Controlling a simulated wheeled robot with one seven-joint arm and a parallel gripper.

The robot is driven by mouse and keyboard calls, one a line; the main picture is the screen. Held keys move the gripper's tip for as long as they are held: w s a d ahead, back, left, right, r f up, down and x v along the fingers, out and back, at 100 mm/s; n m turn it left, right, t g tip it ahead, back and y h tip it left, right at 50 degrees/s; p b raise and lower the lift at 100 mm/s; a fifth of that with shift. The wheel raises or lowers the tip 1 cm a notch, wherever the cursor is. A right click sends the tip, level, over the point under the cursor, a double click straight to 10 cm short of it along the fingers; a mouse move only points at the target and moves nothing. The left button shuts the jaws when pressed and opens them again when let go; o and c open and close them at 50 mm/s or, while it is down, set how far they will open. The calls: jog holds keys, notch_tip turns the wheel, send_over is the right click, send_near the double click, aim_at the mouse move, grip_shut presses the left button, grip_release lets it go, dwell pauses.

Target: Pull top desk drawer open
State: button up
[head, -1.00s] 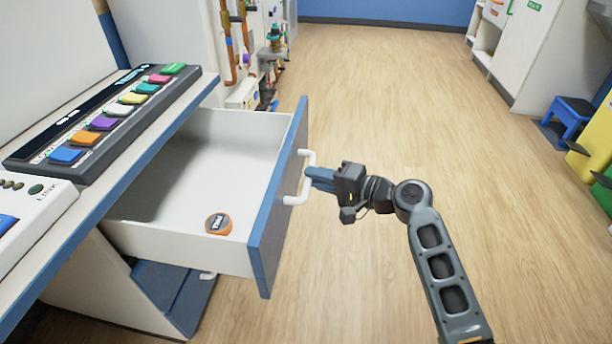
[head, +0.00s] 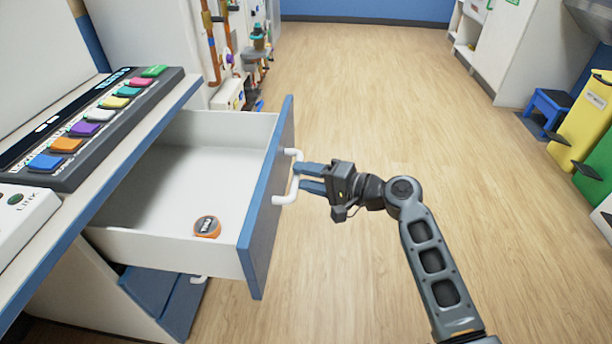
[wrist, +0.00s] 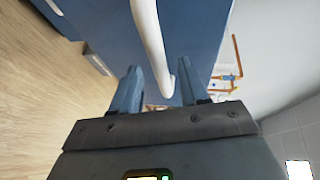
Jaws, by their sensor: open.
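The top desk drawer (head: 268,200) is pulled far out, with its blue front to the right and its white inside in view. A white bar handle (head: 293,176) is on its front. My gripper (head: 308,178) is open at the handle, its blue fingers pointing left toward the drawer front. In the wrist view the two fingers (wrist: 157,88) are apart, with the handle (wrist: 150,40) running down between or just in front of them. I cannot tell whether a finger touches it. An orange round tape measure (head: 207,227) lies inside the drawer.
The desk top (head: 110,165) holds a panel with coloured buttons (head: 95,125). A lower blue drawer front (head: 170,300) is beneath. Copper pipes (head: 212,45) stand behind. Wooden floor is clear to the right, with a blue stool (head: 548,108) farther off.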

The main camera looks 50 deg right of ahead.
jog(key=v, duration=0.7)
jog(key=shift+p, duration=0.4)
jog(key=shift+s, duration=0.15)
